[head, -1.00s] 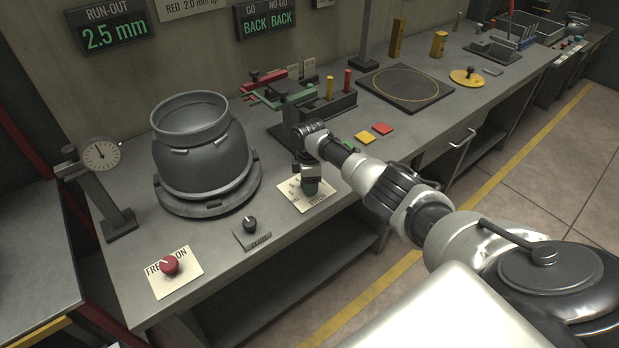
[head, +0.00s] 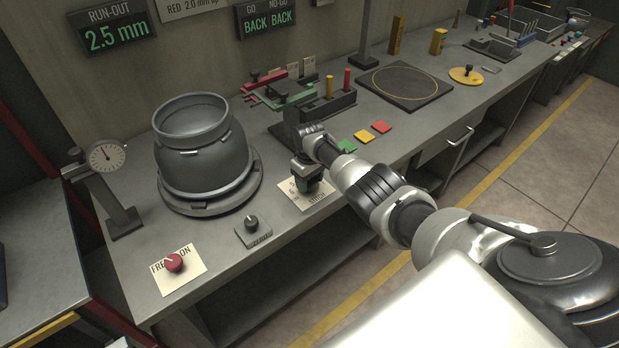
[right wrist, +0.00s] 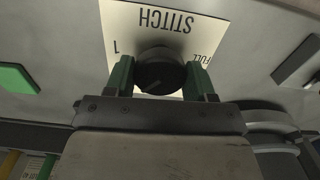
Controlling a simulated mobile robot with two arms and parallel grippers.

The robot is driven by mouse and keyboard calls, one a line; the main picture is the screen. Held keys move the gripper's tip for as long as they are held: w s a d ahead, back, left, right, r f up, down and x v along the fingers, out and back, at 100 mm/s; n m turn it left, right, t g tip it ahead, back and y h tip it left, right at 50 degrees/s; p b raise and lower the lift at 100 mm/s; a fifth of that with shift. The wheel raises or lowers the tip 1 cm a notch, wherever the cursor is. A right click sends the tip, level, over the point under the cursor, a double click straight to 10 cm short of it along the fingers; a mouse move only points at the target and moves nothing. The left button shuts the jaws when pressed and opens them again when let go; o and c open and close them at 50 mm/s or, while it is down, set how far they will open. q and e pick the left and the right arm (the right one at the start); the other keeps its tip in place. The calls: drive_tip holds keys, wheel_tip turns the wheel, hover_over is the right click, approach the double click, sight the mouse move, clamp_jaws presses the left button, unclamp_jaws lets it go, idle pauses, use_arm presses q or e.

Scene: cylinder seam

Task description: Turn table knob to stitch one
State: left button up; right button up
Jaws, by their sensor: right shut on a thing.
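The stitch knob is a round black knob (right wrist: 160,72) on a cream label plate (right wrist: 190,22) marked "STITCH", "1" and "FULL". In the head view the plate (head: 318,202) lies near the bench's front edge, and the knob is mostly hidden by my gripper. My right gripper (head: 308,187) points down over the plate. In the right wrist view its two green fingers (right wrist: 160,78) are shut on the knob, one on each side. The direction of the knob's pointer is not clear. My left gripper is not in view.
A grey pot-shaped cylinder (head: 207,160) stands on a round turntable (head: 178,202). Left of the plate are a small black knob (head: 251,223) and a red knob (head: 174,262) by a friction label. A dial gauge (head: 107,156) stands at left. Green, yellow and red tiles (head: 363,137) lie behind my arm.

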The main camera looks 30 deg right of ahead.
drive_tip(key=m, duration=0.4)
drive_tip(key=shift+w+r+m+p, duration=0.1)
drive_tip(key=shift+r+m+p, duration=0.05)
drive_tip(key=shift+m+p, duration=0.5)
drive_tip(key=shift+m, duration=2.15)
drive_tip(key=o, duration=0.9)
